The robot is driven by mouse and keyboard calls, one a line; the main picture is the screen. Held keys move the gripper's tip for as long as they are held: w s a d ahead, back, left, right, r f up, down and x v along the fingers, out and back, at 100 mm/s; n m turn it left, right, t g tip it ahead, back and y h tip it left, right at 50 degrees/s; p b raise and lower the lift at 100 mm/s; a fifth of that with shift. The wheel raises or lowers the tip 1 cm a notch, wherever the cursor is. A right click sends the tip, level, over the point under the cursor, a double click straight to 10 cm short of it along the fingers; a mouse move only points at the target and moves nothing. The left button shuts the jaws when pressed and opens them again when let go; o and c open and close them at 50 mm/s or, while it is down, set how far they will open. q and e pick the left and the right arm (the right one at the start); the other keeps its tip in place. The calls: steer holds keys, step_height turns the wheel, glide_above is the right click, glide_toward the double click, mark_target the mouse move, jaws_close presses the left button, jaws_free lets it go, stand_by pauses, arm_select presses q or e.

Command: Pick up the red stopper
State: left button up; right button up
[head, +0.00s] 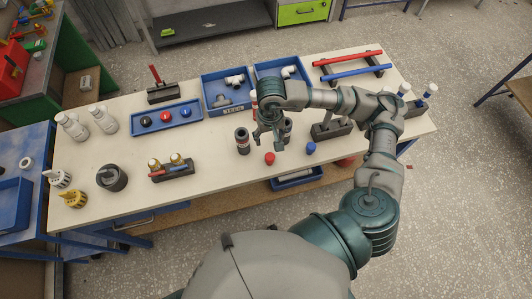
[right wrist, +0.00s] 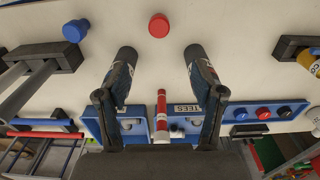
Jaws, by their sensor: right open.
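The red stopper (head: 269,158) stands on the pale worktop near its front edge. In the right wrist view it is a small red round piece (right wrist: 158,25) at the top centre, ahead of the fingers and apart from them. My right gripper (head: 268,142) points down over the table, just behind the stopper, its fingers spread and empty; it also shows in the right wrist view (right wrist: 160,62). A blue stopper (head: 310,148) is to the right; in the right wrist view the blue stopper (right wrist: 76,30) is at the upper left. My left gripper is not in view.
A grey holder (head: 331,131) stands to the right.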

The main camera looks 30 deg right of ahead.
steer(key=p, duration=0.1)
glide_toward(270, 156)
steer(key=f, duration=0.5)
steer(key=shift+w+d, duration=0.1)
steer(key=shift+w, duration=0.1)
steer(key=shift+s+f, duration=0.15)
steer(key=shift+f, duration=0.35)
steer(key=f, duration=0.1)
steer(key=f+p, duration=0.1)
steer(key=f, duration=0.2)
steer(key=shift+a+f, duration=0.25)
steer(key=shift+f, duration=0.2)
steer(key=shift+d, duration=0.1)
steer(key=c, duration=1.1)
